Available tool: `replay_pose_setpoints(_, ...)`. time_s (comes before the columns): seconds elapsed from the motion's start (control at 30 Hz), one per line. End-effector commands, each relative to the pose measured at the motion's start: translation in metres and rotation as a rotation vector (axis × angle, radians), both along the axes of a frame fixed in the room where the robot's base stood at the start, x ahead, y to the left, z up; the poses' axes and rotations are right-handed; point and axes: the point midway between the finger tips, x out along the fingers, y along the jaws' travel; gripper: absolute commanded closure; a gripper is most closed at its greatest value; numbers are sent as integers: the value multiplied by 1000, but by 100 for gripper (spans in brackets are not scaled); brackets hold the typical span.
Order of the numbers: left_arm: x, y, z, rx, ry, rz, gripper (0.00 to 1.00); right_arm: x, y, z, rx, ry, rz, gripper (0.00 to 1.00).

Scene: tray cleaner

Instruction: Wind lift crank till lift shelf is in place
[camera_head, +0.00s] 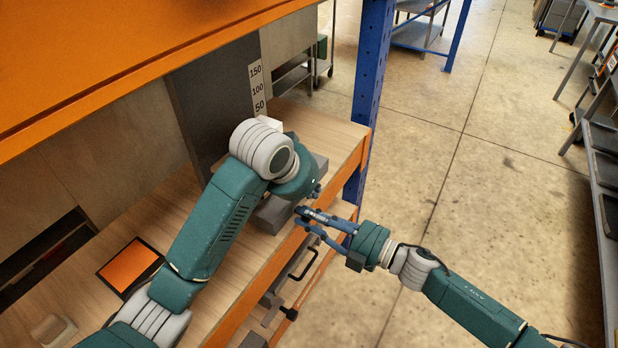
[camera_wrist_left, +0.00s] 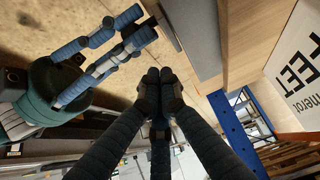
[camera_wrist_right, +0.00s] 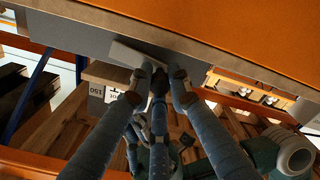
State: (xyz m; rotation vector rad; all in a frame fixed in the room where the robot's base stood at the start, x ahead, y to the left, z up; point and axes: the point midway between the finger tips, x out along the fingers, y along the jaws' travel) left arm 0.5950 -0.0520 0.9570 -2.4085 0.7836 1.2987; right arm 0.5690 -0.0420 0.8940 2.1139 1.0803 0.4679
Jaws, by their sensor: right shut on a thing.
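A dark grey lift column (camera_head: 212,95) stands on the wooden bench, with a height scale (camera_head: 257,88) marked 50, 100 and 150. A grey block (camera_head: 275,217), perhaps the lift shelf, is low near the bench front, partly hidden by my left wrist. My right gripper (camera_head: 300,212) reaches in at the bench front edge. In the right wrist view its fingers (camera_wrist_right: 160,77) close near a pale grey flat piece (camera_wrist_right: 126,54); what they hold is unclear. I cannot identify the crank. My left gripper is mostly hidden in the head view; its fingertips (camera_wrist_left: 159,78) are together in its wrist view.
An orange beam (camera_head: 120,60) crosses above the bench, and a blue post (camera_head: 368,90) stands at its right end. An orange-topped dark panel (camera_head: 131,266) lies on the bench. A black handle (camera_head: 304,262) is below the front edge. Open floor lies right.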

Motion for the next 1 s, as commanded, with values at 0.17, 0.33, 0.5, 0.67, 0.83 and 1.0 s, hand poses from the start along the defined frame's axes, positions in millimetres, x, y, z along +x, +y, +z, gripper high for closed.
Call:
replay_pose_setpoints(0.17,-11,9,-15,0,1,2,100,3,-4,0,-3,-1,-9,100)
replay_pose_setpoints(0.33,-14,11,-18,0,-1,1,100,3,-3,1,-3,-1,-9,100)
replay_pose_setpoints(0.5,-14,11,-18,0,0,1,100,3,-3,1,-2,-1,-9,100)
replay_pose_setpoints(0.67,-15,12,-20,-5,-5,2,100,3,-3,1,-2,-1,-9,100)
replay_pose_setpoints(0.83,-22,16,-28,-33,-42,1,100,3,-3,1,-2,-1,-9,100)
replay_pose_setpoints(1.0,-23,16,-30,-31,-40,0,100,4,-4,1,-1,1,-10,100)
